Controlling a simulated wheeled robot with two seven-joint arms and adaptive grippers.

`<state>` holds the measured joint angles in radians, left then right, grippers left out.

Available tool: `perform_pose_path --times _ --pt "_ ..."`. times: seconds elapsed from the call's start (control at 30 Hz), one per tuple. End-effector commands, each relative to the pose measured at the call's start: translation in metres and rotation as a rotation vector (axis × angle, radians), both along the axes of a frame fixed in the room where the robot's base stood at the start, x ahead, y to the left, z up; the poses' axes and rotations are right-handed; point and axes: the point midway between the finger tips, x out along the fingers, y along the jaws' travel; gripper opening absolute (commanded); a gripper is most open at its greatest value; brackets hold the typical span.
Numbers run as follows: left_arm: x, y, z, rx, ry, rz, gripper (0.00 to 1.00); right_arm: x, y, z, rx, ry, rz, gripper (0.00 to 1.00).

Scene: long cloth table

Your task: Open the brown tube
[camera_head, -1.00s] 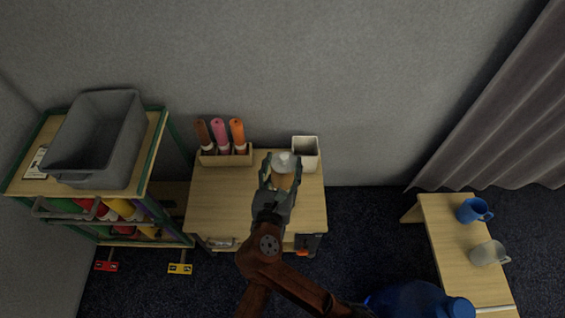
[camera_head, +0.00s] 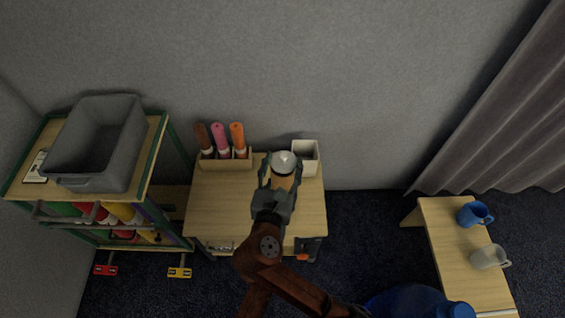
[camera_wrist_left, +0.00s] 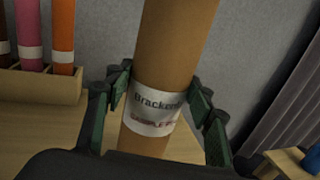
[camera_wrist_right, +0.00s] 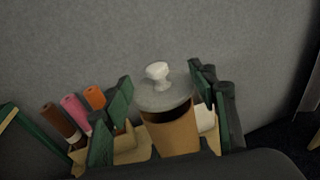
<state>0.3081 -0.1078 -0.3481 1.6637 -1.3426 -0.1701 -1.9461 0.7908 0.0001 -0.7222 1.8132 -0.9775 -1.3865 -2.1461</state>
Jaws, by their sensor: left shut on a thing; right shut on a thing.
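The brown tube (camera_wrist_left: 178,40) stands upright with a white printed label in the left wrist view. My left gripper (camera_wrist_left: 158,88) is shut around it at the label. In the right wrist view, the grey lid with a white knob (camera_wrist_right: 158,92) is above the tube's top (camera_wrist_right: 175,138). A dark gap shows between lid and rim, so the lid is raised off the tube, at least on the near side. My right gripper (camera_head: 282,162) is shut on the lid, its fingers on either side. In the head view it hides much of the tube, and my left gripper is not seen.
A wooden rack (camera_head: 228,163) with brown, pink and orange tubes stands left on the small table (camera_head: 220,210). A white square container (camera_head: 307,158) stands close on the right. A shelf with a grey bin (camera_head: 98,145) is far left; a bench (camera_head: 445,235) with mugs is right.

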Motion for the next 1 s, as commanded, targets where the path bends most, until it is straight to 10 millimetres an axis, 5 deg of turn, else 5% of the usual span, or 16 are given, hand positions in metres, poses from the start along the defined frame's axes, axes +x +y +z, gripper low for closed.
perform_pose_path --times 0.03,0.43,0.67,0.7,1.0 --pt "-0.001 0.005 -0.02 0.009 0.031 0.011 0.06 0.0 0.0 -0.003 0.0 0.002 0.0 0.24" --pt "-0.001 0.005 -0.02 0.009 0.031 0.01 0.06 0.002 0.0 0.034 0.003 0.0 0.001 0.24" --pt "-0.001 0.005 -0.02 0.009 0.031 0.01 0.06 0.002 0.0 0.037 -0.001 0.002 0.0 0.24" --pt "-0.001 0.005 -0.02 0.009 0.031 0.01 0.51 0.002 0.0 0.037 -0.001 0.002 0.0 0.24" --pt "-0.001 0.002 -0.014 0.007 0.021 0.005 0.7 0.002 0.0 0.038 0.0 0.001 0.0 0.24"
